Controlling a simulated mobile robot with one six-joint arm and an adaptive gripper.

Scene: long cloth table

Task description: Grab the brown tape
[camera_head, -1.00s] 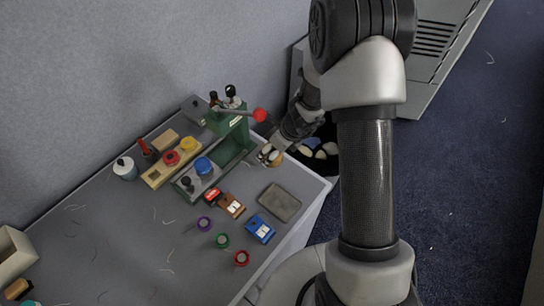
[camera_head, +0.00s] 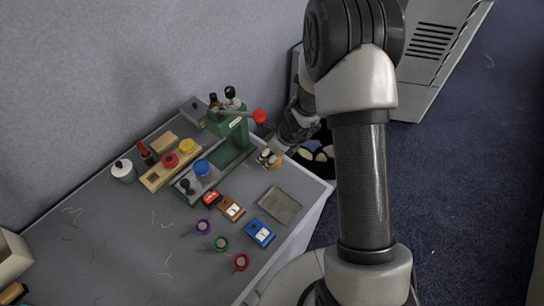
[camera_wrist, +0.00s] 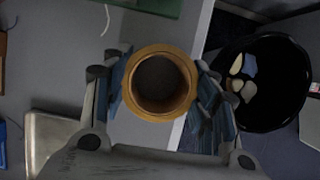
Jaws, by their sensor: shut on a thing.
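The brown tape (camera_wrist: 160,83) is a tan-brown ring that shows end-on in the wrist view, its open hole facing the camera. My gripper (camera_wrist: 162,88) has one finger on each side of the ring and is shut on it. In the head view my gripper (camera_head: 270,158) is near the right end of the table, just right of the green press. Only a small part of the tape (camera_head: 278,163) shows there beside the fingers. Whether the tape touches the table is hard to tell.
The green press (camera_head: 229,143) with a red-knobbed lever stands close to my gripper. A flat grey tray (camera_head: 281,205) and a blue box (camera_head: 260,230) lie nearer the front. A black bin (camera_wrist: 264,84) with pale scraps stands on the floor past the table's edge.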

